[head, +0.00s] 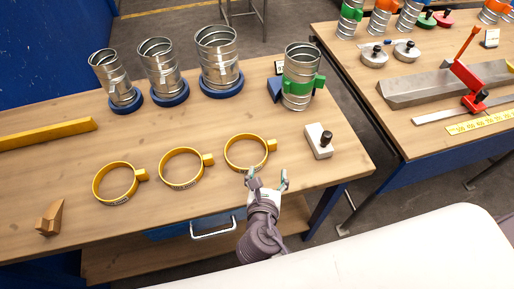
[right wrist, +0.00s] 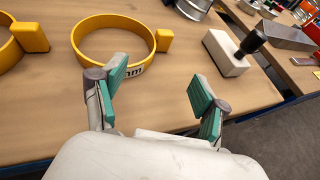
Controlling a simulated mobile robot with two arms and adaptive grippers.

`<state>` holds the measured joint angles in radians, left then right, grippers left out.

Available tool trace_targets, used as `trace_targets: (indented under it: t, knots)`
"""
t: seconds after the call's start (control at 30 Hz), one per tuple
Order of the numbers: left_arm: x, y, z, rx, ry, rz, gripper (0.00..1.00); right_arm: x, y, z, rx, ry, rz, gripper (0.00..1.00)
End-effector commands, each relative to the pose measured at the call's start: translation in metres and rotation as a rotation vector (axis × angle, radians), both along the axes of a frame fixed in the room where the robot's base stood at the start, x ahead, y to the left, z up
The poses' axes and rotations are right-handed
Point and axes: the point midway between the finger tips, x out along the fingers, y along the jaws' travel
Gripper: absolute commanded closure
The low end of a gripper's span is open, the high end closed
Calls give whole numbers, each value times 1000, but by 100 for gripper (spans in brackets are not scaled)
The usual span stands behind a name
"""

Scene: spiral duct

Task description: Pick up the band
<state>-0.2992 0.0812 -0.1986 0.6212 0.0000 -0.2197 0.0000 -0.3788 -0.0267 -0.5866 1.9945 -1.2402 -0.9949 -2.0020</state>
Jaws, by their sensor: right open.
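Three yellow ring bands lie flat on the wooden table: a left band (head: 115,197), a middle band (head: 163,181) and a right band (head: 227,159), each with a small block on its right side. My right gripper (head: 268,177) is open and empty at the table's front edge, just in front of the right band. In the right wrist view the right band (right wrist: 84,61) lies beyond the open fingers (right wrist: 155,88), with dark lettering on its near side partly beside the left finger. Part of the middle band (right wrist: 10,55) shows at the left edge. My left gripper is not in view.
A white block with a black knob (head: 319,141) is right of the bands. A yellow bar (head: 45,134) and wooden wedge (head: 50,218) lie left. A second table (head: 400,120) stands right.

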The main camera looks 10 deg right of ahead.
Motion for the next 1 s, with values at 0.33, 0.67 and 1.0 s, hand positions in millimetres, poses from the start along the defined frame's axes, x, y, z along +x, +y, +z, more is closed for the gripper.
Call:
trace_targets:
  t: [0.33,0.67,1.0]
  knots:
    - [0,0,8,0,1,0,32,49,-18,-21,3,0,-2,27]
    - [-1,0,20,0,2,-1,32,83,-28,-30,3,1,-3,27]
    - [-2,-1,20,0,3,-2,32,98,-34,-40,6,1,-3,27]
